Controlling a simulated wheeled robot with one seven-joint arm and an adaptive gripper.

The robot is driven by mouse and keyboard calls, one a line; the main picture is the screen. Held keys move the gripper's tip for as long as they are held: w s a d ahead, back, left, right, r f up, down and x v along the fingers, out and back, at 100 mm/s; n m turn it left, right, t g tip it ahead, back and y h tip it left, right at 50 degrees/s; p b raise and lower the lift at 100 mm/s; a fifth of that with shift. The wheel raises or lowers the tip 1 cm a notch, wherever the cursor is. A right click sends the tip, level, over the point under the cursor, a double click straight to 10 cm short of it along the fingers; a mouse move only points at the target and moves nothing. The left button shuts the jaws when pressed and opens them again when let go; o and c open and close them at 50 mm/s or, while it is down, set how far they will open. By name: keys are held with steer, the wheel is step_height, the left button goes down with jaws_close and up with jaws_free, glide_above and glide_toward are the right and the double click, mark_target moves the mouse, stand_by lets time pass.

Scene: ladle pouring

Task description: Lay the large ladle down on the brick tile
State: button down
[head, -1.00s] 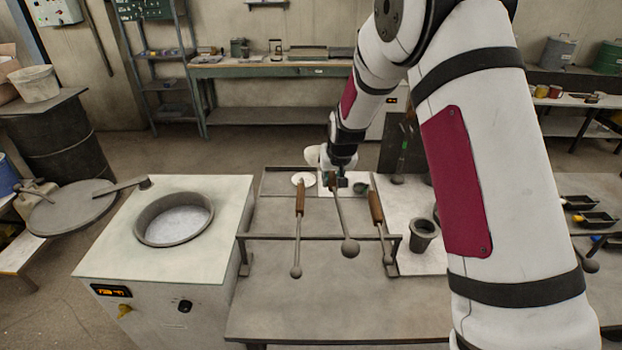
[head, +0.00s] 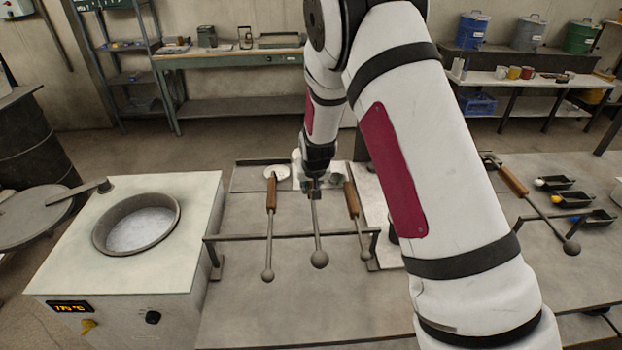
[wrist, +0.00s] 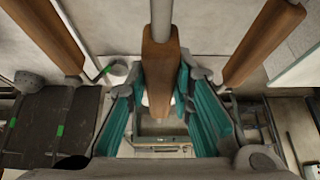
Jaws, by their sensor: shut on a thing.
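The large ladle (head: 319,258) is the middle one of three at the dark rack bar (head: 250,238). It has a wooden handle, a long metal rod and a bigger bowl than its neighbours. My gripper (head: 312,188) is shut on its handle, at the far end. In the wrist view the teal fingers of my gripper (wrist: 160,82) sit on both sides of the brown handle (wrist: 160,55). Whether the rod touches the bar is unclear. A pale flat slab (head: 368,185) lies right of the rack, mostly hidden behind my arm; I cannot tell whether it is the brick tile.
Smaller ladles hang left (head: 268,274) and right (head: 364,255) of the held one, close by. The heated pot (head: 137,224) stands left on its white cabinet (head: 190,270). Another ladle (head: 571,248) and small black trays (head: 572,200) lie on the right table.

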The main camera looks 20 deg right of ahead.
steer(key=shift+w+f+b, duration=0.1)
steer(key=shift+f+b, duration=0.35)
steer(key=shift+f, duration=1.85)
steer(key=c, duration=1.3)
jaws_free()
steer(key=v, duration=1.1)
steer(key=shift+s+r, duration=0.2)
steer(key=shift+r, duration=0.1)
step_height(320, 180, up, 2)
steer(key=shift+s+p, duration=0.15)
steer(key=shift+p, duration=0.2)
steer(key=shift+r+p, duration=1)
steer(key=shift+r, duration=1.6)
steer(key=shift+r, duration=0.1)
